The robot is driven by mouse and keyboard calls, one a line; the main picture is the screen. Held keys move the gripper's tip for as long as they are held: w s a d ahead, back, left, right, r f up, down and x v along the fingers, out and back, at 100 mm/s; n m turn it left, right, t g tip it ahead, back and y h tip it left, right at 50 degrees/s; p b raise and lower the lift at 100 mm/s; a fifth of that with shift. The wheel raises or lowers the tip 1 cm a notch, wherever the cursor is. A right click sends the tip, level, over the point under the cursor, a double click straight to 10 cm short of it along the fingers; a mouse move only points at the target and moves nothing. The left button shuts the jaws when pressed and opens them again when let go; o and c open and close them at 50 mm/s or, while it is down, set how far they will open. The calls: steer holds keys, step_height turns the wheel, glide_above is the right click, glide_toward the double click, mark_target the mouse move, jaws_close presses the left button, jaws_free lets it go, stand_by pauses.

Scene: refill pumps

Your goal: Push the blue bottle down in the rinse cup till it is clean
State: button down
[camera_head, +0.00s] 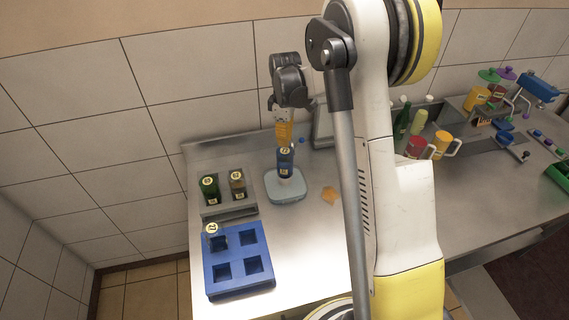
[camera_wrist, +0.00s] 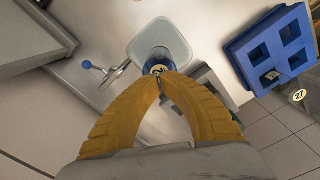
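The blue bottle (camera_head: 285,164) stands upright over the pale grey rinse cup (camera_head: 288,193), its numbered cap facing up. In the wrist view the bottle (camera_wrist: 158,57) sits within the outline of the rinse cup (camera_wrist: 137,47), and its lower part is hard to make out. My gripper (camera_head: 284,144) is directly above the bottle, pointing down. Its orange fingers meet at the tips (camera_wrist: 160,77) over the edge of the cap, with nothing visible gripped between them. Whether the tips touch the cap I cannot tell.
A blue rack (camera_head: 239,264) with square holes stands in front on the left. A grey holder (camera_head: 229,212) behind it has a green bottle (camera_head: 209,188) and a brownish bottle (camera_head: 237,184). An orange piece (camera_head: 329,195) lies right of the cup. Cups and bottles stand farther right.

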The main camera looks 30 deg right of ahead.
mark_target(285, 151)
steer(key=shift+f, duration=0.1)
stand_by(0.5)
steer(key=shift+f+b, duration=2.15)
steer(key=shift+f, duration=0.3)
steer(key=shift+r, duration=0.1)
steer(key=shift+r+p, duration=1.4)
steer(key=shift+r, duration=1.05)
steer(key=shift+f, duration=0.15)
steer(key=shift+f+b, duration=2.15)
steer(key=shift+f, duration=0.35)
steer(key=shift+r, duration=0.15)
